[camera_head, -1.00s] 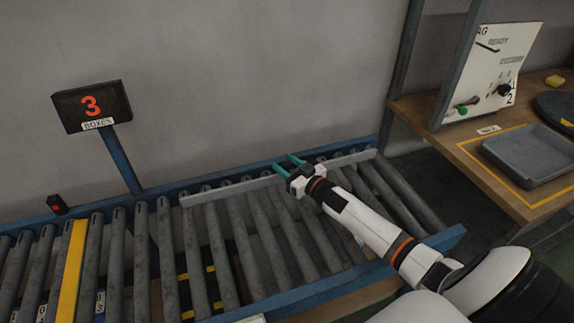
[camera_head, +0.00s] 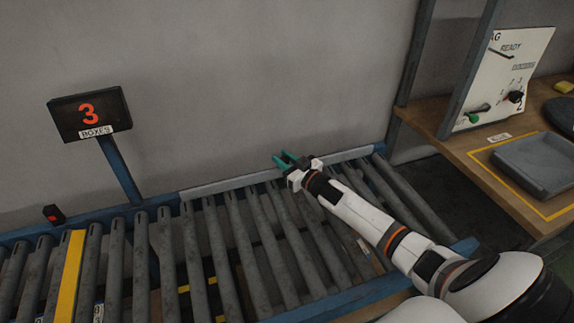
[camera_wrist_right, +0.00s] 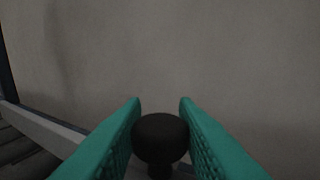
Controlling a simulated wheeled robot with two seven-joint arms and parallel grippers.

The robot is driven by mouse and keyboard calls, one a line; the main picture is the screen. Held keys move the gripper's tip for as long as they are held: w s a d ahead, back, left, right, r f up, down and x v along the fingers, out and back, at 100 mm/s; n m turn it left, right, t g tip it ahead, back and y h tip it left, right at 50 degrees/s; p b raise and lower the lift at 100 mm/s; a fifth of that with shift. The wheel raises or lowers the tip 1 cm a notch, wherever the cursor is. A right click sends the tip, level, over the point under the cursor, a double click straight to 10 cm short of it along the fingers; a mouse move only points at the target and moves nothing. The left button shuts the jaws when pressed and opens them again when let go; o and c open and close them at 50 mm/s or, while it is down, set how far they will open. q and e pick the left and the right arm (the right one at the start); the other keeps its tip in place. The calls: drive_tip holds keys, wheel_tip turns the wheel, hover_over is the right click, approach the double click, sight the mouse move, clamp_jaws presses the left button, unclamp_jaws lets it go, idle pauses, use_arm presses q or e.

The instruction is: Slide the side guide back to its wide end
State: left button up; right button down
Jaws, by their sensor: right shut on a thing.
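The side guide (camera_head: 228,184) is a long pale grey bar lying along the back of the roller conveyor, close against the blue back rail. My right gripper (camera_head: 285,160) reaches over the rollers to the middle of the guide, its teal fingers pointing to the wall. In the right wrist view the fingers stand on both sides of a round black knob (camera_wrist_right: 160,135), and the gripper is shut on it. The guide's bar (camera_wrist_right: 48,130) shows at the lower left there. My gripper hides the guide's middle in the head view. My left gripper is not in view.
Grey rollers (camera_head: 235,235) lie bare, with a yellow roller (camera_head: 68,275) at the left. A sign reading 3 boxes (camera_head: 90,112) stands at the back left. A wooden bench (camera_head: 465,150) with a grey tray (camera_head: 535,165) and a control panel (camera_head: 505,75) is at the right.

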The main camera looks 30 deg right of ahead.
drive_tip(key=shift+d+r, duration=0.1)
drive_tip(key=shift+r, duration=0.1)
drive_tip(key=c, duration=1.2)
unclamp_jaws()
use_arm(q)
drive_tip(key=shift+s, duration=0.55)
use_arm(e)
drive_tip(key=shift+f, duration=0.1)
drive_tip(key=shift+s, duration=0.2)
use_arm(q)
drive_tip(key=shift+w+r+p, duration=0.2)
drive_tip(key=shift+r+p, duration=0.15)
drive_tip(key=shift+p, duration=0.05)
use_arm(e)
drive_tip(key=s, duration=0.3)
drive_tip(key=s+d, duration=0.1)
drive_tip(key=s, duration=0.3)
drive_tip(key=s+d, duration=0.1)
drive_tip(key=s, duration=0.3)
drive_tip(key=shift+s, duration=0.2)
